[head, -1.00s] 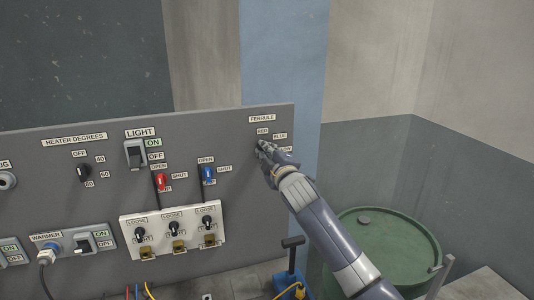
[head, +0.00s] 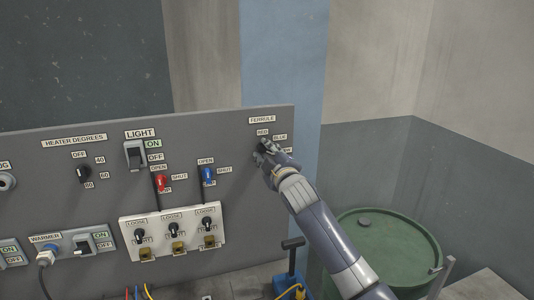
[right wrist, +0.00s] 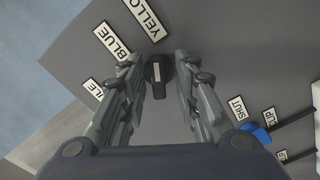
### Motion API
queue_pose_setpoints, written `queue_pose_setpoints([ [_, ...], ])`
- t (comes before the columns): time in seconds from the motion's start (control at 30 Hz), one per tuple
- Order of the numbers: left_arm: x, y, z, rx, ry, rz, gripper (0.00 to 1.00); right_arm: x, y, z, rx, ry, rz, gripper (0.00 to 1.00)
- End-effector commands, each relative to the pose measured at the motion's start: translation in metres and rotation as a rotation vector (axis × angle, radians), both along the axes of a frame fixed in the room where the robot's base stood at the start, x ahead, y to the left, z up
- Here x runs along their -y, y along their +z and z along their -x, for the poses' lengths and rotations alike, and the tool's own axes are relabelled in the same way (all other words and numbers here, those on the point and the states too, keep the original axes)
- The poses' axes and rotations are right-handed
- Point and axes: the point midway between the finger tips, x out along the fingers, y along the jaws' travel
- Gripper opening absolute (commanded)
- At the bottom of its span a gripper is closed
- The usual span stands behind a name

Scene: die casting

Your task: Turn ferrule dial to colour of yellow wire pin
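The ferrule dial (right wrist: 157,73) is a small black knob with a pale line on its face, on the grey panel. BLUE (right wrist: 111,40) and YELLOW (right wrist: 145,18) labels stand near it in the right wrist view. My right gripper (right wrist: 158,68) is open, with one finger on each side of the dial and gaps between. In the head view, my right gripper (head: 264,151) covers most of the dial below the FERRULE label. A yellow wire (head: 148,291) shows at the bottom edge; its pin is out of view. My left gripper is not in view.
The panel also carries red (head: 161,182) and blue (head: 208,175) valve handles, a light switch (head: 135,155) and a white plate with black knobs (head: 128,222). A green drum (head: 380,255) stands at the right, below my right arm.

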Motion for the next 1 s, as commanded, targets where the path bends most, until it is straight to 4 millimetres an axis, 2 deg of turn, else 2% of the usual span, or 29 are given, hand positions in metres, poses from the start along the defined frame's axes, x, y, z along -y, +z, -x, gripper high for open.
queue_pose_setpoints([
  [0.3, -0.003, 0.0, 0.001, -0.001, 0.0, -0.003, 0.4, 0.0, 0.002, 0.001, 0.004, 0.0, 0.002, 0.32],
  [0.47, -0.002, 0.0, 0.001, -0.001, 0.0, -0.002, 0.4, 0.004, 0.001, 0.009, 0.005, 0.0, 0.003, 0.32],
  [1.0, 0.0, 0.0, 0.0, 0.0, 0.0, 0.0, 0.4, 0.026, 0.001, 0.08, 0.003, 0.001, 0.001, 0.32],
])
